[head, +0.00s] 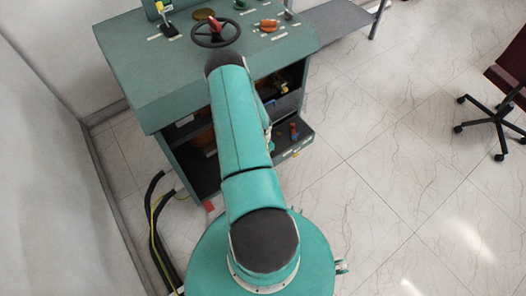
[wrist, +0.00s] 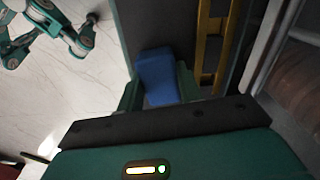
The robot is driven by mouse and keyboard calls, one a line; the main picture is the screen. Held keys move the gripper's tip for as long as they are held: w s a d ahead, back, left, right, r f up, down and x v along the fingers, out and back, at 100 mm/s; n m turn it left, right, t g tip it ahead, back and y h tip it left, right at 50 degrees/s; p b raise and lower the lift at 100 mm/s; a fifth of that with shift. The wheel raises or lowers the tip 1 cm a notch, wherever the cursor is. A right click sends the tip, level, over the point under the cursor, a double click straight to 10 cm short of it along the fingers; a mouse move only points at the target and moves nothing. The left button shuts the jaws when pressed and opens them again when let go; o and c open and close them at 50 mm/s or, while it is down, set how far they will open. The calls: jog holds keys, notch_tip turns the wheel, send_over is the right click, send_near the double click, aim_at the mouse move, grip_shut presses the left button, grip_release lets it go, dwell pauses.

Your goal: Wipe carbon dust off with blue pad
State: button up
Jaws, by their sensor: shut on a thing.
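The blue pad (wrist: 158,72) is a small block held between the two green fingers of my gripper (wrist: 160,88) in the wrist view. My gripper is shut on it. The pad's far end is in front of a dark, flat panel (wrist: 165,22); I cannot tell whether they touch. No carbon dust can be made out in either view. In the head view my arm reaches toward the green cabinet (head: 140,65), and the gripper and pad are hidden behind it.
A yellow ladder-like frame (wrist: 209,45) stands right of the pad, with a grey rail beyond. The cabinet top carries a black handwheel (head: 216,33) and an orange knob (head: 268,25). Its open shelves hold small items.

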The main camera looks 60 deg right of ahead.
jog(key=shift+w+a+r, duration=0.1)
jog(key=shift+w+a, duration=0.35)
jog(key=shift+a, duration=0.4)
jog(key=shift+w+a+f, duration=0.1)
jog(key=shift+w+a, duration=0.35)
jog(key=shift+a, duration=0.45)
jog(key=shift+w+a+f, duration=0.1)
jog(key=shift+w+a, duration=0.3)
jog(key=shift+a, duration=0.5)
jog(key=shift+w+a+f, duration=0.1)
jog(key=shift+w+a, duration=0.35)
jog(key=shift+a, duration=0.45)
jog(key=shift+w+a, duration=0.3)
jog(key=shift+a, duration=0.3)
jog(key=shift+w+a, duration=0.25)
jog(key=shift+a, duration=0.35)
jog(key=shift+r, duration=0.15)
jog(key=shift+d+r, duration=0.15)
jog(key=shift+r, duration=0.5)
jog(key=shift+d+r, duration=0.15)
jog(key=shift+r, duration=0.45)
jog(key=s+a, duration=0.5)
jog(key=s, duration=0.5)
jog(key=shift+s+a, duration=0.2)
jog(key=shift+s, duration=0.15)
